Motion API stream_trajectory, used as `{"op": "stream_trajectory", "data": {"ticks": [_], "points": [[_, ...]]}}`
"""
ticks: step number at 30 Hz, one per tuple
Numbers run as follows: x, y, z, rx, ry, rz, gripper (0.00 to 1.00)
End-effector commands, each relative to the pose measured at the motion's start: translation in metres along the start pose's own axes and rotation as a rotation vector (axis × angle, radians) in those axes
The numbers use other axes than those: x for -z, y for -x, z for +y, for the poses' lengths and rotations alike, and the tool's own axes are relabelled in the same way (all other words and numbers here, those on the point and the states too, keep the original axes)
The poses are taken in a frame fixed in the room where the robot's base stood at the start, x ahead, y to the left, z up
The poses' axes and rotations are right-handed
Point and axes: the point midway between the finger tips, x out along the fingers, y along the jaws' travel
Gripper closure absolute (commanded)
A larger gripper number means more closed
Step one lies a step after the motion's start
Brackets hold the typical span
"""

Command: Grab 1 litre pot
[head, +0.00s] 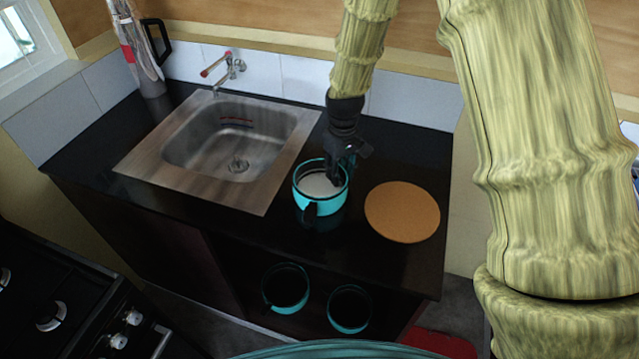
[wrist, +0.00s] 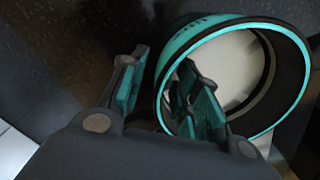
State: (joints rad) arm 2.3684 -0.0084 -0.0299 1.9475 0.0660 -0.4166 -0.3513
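A turquoise pot (head: 299,194) with a pale inside and a dark handle stands upright on the black counter, right of the sink. No size mark on it is readable. My gripper (head: 338,172) reaches down from above at the pot's far right rim. In the wrist view, my gripper (wrist: 162,75) is open, with its green-padded fingers apart and straddling the wall of the pot (wrist: 168,65). One finger is outside the wall and the other is inside. I see a gap between the left finger and the wall; contact on the inside cannot be told.
A round cork mat (head: 402,212) lies right of the pot. A steel sink (head: 190,187) with a tap (head: 230,72) is to the left. Two more turquoise-rimmed vessels, left (head: 286,290) and right (head: 349,309), are below the counter. A stove (head: 75,310) is at lower left.

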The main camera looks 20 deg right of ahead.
Motion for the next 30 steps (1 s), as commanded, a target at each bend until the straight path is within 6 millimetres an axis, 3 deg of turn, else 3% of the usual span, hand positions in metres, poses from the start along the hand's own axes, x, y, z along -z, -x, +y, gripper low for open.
{"op": "stream_trajectory", "data": {"ticks": [7,15,21,30], "points": [[0.004,-0.018,0.000,0.001,0.000,-0.003,0.68],[0.006,-0.022,0.001,0.002,0.000,-0.005,0.68],[0.006,-0.021,0.001,0.002,0.000,-0.005,1.00],[0.006,-0.021,0.001,0.002,0.000,-0.005,1.00]]}}
